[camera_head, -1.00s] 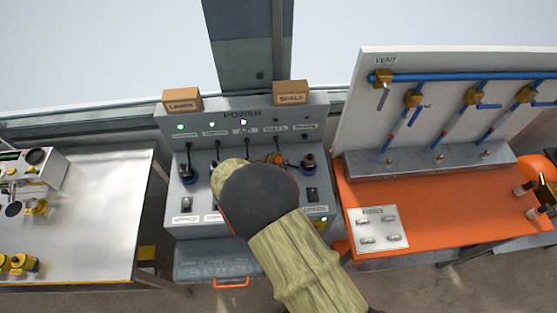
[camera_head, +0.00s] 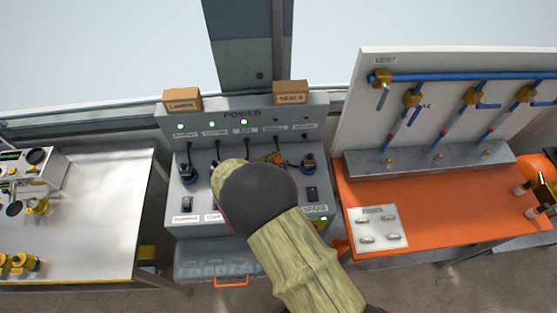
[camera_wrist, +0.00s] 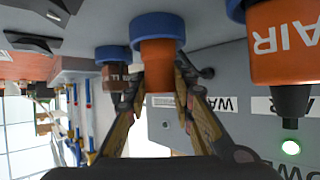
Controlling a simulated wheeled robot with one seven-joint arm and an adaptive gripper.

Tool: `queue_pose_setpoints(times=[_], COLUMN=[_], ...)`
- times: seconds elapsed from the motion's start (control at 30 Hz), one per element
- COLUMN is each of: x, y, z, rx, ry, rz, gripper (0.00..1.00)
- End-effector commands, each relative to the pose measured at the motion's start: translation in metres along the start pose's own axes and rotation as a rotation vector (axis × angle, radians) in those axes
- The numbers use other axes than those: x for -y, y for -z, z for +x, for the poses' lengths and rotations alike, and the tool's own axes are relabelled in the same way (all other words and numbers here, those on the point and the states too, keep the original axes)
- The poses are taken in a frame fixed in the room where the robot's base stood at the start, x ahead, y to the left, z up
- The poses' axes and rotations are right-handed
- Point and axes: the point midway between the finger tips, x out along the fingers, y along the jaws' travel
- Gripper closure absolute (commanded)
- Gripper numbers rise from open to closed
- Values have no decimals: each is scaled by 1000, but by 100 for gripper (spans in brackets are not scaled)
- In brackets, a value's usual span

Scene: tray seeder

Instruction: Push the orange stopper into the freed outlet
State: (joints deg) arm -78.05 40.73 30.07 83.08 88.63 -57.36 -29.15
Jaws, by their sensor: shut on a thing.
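My gripper (camera_wrist: 161,80) is shut on the orange stopper (camera_wrist: 158,55) in the wrist view. The stopper stands in line with a blue outlet ring (camera_wrist: 157,25) and appears to meet it; how deep it sits I cannot tell. In the head view my arm covers most of the gripper and the outlet, with only a bit of orange (camera_head: 277,158) showing. An orange plug marked AIR (camera_wrist: 283,45) sits in another blue ring to the right in the wrist view. A dark plug (camera_wrist: 114,75) sits in a blue ring to the left.
The grey power console (camera_head: 180,222) has hanging cables, a dark plug (camera_head: 188,172) at left and another plug (camera_head: 309,162) at right. Several lamps are lit. Boxes (camera_head: 182,99) stand on top. An orange bench (camera_head: 440,215) is at right, a metal table (camera_head: 90,210) at left.

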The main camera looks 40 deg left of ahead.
Motion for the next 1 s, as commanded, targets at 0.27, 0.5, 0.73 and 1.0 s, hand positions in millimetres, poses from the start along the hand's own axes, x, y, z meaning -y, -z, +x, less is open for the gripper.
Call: queue_pose_setpoints(times=[0.27, 0.5, 0.73, 1.0], x=[0, 0, 0, 0], y=[-1, -1, -3, -7], z=[1, 1, 2, 4], rx=[0, 0, 0, 0], ry=[0, 0, 0, 0], rz=[0, 0, 0, 0], gripper=[100, 100, 100, 100])
